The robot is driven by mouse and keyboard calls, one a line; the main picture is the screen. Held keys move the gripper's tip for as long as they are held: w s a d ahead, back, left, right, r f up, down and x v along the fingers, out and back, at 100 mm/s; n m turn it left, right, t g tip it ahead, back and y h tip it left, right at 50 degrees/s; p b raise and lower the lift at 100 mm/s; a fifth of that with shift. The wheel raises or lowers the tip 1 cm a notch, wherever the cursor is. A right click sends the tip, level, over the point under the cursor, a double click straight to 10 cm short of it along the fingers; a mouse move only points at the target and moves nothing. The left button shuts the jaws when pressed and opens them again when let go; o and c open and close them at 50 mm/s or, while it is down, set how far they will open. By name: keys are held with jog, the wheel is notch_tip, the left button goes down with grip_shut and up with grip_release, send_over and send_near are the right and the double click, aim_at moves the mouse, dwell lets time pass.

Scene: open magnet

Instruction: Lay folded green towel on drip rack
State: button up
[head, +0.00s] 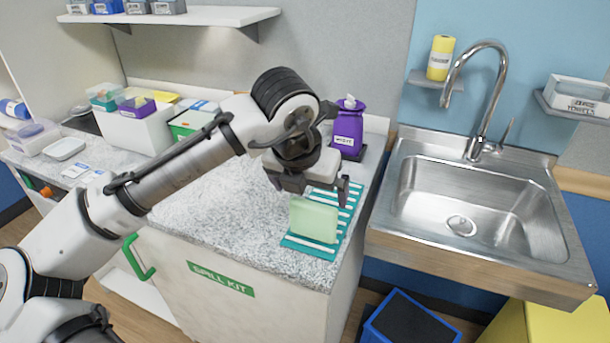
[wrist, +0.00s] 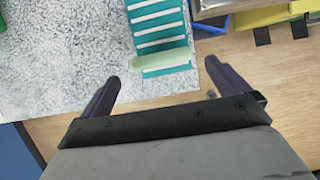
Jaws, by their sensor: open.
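The folded green towel (head: 314,219) is a pale green slab standing on edge on the teal and white striped drip rack (head: 345,212), near the rack's front end. The rack lies on the speckled counter, left of the sink. In the wrist view the towel (wrist: 160,59) is a thin pale strip across the rack (wrist: 160,30). My gripper (head: 308,190) is above the towel in the head view, its fingers spread apart. In the wrist view my gripper (wrist: 161,70) is open, with nothing held between its fingers. The small gap between towel and fingers is hard to judge.
A steel sink (head: 465,195) with a tall faucet (head: 480,100) stands to the right. A purple dispenser (head: 348,127) is behind the rack. Bins and a white box (head: 135,128) stand at the counter's back left. The counter (head: 225,205) left of the rack is clear.

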jog(key=v, duration=0.5)
jog(key=shift+s+r, duration=0.1)
jog(key=shift+r, duration=0.2)
